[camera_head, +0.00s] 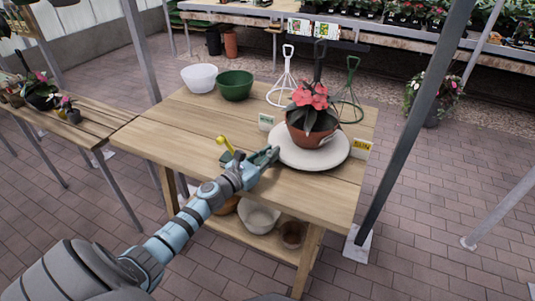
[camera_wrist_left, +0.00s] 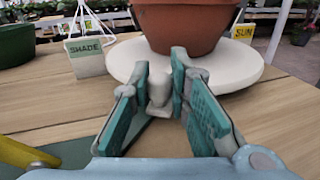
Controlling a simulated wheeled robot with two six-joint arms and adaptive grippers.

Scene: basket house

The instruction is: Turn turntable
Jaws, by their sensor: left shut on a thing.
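The turntable (camera_head: 303,160) is a pale round disc on the wooden table. A terracotta pot (camera_head: 306,138) with a red-flowered plant (camera_head: 308,100) stands on it. My left gripper (camera_head: 274,154) is at the disc's left edge. In the left wrist view its teal fingers (camera_wrist_left: 160,85) are shut on a small pale knob (camera_wrist_left: 159,92) at the near rim of the turntable (camera_wrist_left: 121,62). The fingers partly hide the knob. A "SHADE" sign (camera_wrist_left: 87,52) stands left of the disc and a "SUN" sign (camera_wrist_left: 243,32) right of it. My right gripper is out of view.
A tool with a yellow handle (camera_head: 225,145) lies beside my left gripper. White (camera_head: 199,78) and green (camera_head: 235,86) bowls stand at the back left of the table (camera_head: 180,125). A metal post (camera_head: 415,115) rises at the right.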

